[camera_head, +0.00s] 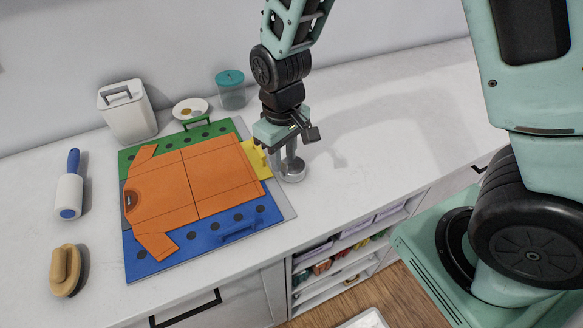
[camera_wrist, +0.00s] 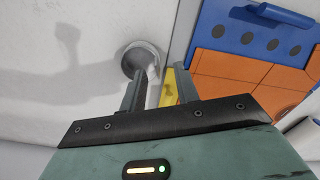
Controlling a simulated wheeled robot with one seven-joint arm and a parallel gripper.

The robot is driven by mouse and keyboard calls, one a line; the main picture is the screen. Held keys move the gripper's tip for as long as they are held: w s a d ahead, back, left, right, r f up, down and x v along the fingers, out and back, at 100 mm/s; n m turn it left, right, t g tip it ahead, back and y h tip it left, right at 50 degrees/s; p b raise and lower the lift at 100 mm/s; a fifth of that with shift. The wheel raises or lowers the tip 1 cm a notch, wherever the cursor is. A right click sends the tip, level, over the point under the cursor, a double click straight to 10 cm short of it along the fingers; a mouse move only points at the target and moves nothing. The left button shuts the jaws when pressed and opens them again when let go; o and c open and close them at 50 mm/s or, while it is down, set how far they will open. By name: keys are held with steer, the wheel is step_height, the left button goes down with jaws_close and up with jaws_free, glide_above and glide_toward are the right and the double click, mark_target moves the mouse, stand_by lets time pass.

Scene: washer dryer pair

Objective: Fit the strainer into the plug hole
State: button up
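A round, shiny metal piece (camera_head: 293,172) sits on the white counter, just right of the folding board. I cannot tell whether it is the strainer or the plug hole. My gripper (camera_head: 280,158) points down over it, with one finger reaching its near area. In the wrist view the metal piece (camera_wrist: 141,56) lies just beyond the left finger's tip, which covers part of it. Contact with the metal piece cannot be told. No other strainer or sink is visible.
The folding board (camera_head: 285,205) with an orange shirt (camera_head: 185,190) lies left of my gripper. A white bin (camera_head: 127,112), a small dish (camera_head: 190,108) and a teal-lidded jar (camera_head: 231,92) stand behind. A lint roller (camera_head: 70,190) and brush (camera_head: 66,270) lie left. The counter's right is clear.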

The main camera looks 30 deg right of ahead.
mark_target(285, 172)
steer(key=shift+w+d+f+p, duration=0.15)
steer(key=shift+f+p, duration=0.2)
steer(key=shift+f, duration=1.05)
steer(key=shift+w+d+f+p, duration=0.1)
steer(key=shift+f+p, duration=0.25)
steer(key=shift+f, duration=1)
jaws_close()
